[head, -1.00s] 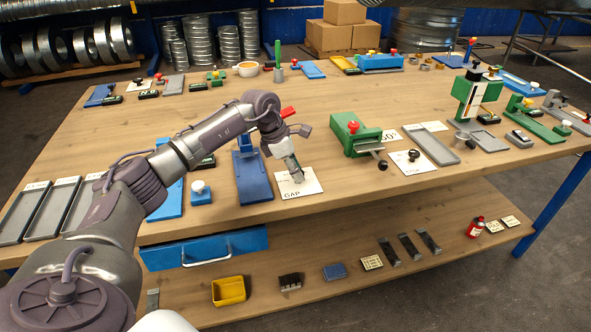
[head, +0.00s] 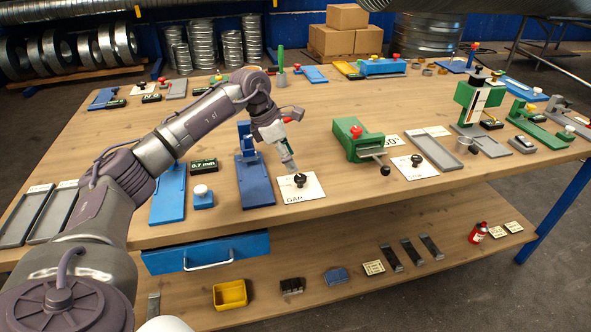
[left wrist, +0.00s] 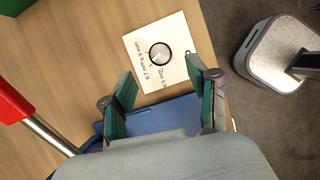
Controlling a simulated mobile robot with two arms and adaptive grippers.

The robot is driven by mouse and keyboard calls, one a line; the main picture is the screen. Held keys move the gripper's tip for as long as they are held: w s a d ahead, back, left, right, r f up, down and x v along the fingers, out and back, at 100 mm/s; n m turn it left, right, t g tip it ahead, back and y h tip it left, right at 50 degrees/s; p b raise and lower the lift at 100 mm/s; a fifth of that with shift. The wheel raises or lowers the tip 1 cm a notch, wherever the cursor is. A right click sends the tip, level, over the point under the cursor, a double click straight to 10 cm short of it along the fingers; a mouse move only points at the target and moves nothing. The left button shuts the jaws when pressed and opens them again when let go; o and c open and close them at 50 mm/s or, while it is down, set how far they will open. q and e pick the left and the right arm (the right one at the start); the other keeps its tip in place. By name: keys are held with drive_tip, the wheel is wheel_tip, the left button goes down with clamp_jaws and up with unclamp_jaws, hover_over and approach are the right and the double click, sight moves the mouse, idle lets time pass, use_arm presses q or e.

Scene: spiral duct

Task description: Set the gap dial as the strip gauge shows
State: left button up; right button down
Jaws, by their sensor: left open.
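The gap dial is a black knob (head: 300,181) on a white card (head: 312,193) lettered GAP, near the table's front edge. In the left wrist view the knob (left wrist: 160,54) has a grey face and a pale pointer line toward the lower left. Printed mm values lie around that side; which one it meets is hard to tell. A small dark display (head: 204,166) reads 0.7 mm, beside a long blue fixture (head: 169,195). My left gripper (head: 290,166) is open just above and behind the knob, apart from it. My right gripper is not in view.
A blue stand (head: 256,187) with a red lever is left of the card. A blue block with a white button (head: 203,198) is further left. A green clamp (head: 352,140) and another knob card (head: 414,168) are to the right. Bare wood lies between.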

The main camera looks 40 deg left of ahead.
use_arm(q)
drive_tip(key=v, duration=0.5)
drive_tip(key=shift+r, duration=0.35)
